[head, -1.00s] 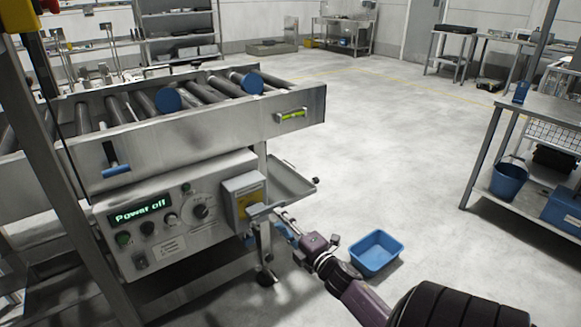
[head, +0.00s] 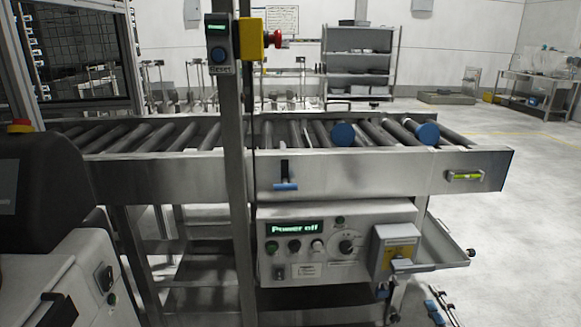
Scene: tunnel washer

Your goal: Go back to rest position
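My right gripper (head: 439,303) shows only at the lower right edge of the head view, partly cut off by the bottom of the picture. Its two fingers look apart, with nothing seen between them. It is below and to the right of the control panel (head: 318,255), whose display reads "Power off". The grey switch box (head: 394,242) with a yellow plate and a grey handle (head: 402,265) is up and left of the gripper, which looks clear of it. My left gripper is not in view.
The roller conveyor (head: 360,174) runs across the middle. A metal post (head: 234,190) carries a yellow box (head: 251,38) with a red button. A dark machine (head: 45,200) stands at the left. A small tray (head: 445,246) juts out beside the panel. Open floor (head: 535,230) lies right.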

